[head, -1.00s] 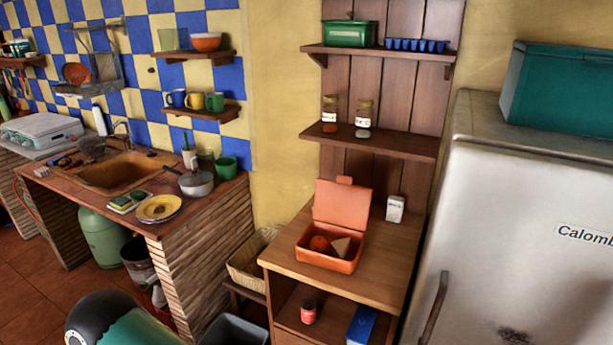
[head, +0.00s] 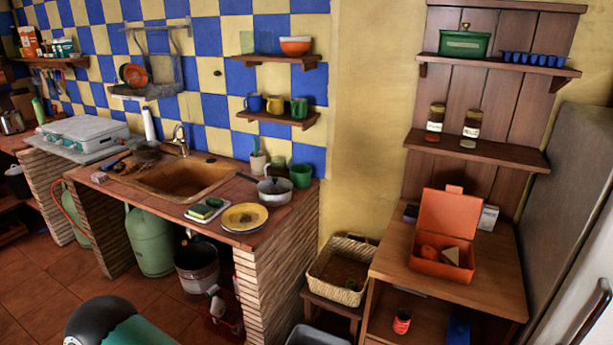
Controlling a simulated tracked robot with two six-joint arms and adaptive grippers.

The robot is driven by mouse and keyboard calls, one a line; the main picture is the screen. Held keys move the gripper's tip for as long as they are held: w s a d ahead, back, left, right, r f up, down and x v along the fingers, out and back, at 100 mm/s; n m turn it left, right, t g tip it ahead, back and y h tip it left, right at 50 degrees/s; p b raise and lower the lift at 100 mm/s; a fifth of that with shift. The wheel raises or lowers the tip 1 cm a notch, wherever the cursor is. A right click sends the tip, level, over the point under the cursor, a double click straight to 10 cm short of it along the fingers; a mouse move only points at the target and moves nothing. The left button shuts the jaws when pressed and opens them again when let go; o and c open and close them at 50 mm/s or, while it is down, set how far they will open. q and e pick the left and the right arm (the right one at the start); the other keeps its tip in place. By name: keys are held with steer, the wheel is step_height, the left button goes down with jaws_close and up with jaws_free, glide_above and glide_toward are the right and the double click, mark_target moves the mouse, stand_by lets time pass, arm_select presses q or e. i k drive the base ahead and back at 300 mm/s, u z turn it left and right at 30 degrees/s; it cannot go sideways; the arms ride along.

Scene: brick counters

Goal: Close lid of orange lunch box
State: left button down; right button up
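The orange lunch box (head: 440,267) stands on top of a wooden cabinet at the right of the head view. Its lid (head: 452,212) is open and stands upright at the back edge of the box. Inside lie a round orange-red item (head: 428,253) and a pale wedge-shaped item (head: 450,255). Neither of my grippers shows in the head view.
The wooden cabinet top (head: 497,275) has free room around the box. A small white carton (head: 489,217) stands behind it. A fridge (head: 580,200) rises close on the right. A wicker basket (head: 340,272) and a brick sink counter (head: 262,285) are to the left.

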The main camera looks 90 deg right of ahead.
mark_target(450, 212)
steer(key=u, duration=0.95)
steer(key=i, duration=0.25)
steer(key=z, duration=2.15)
steer(key=i, duration=0.15)
steer(key=z, duration=2.95)
steer(key=i, duration=1.05)
steer(key=u, duration=0.25)
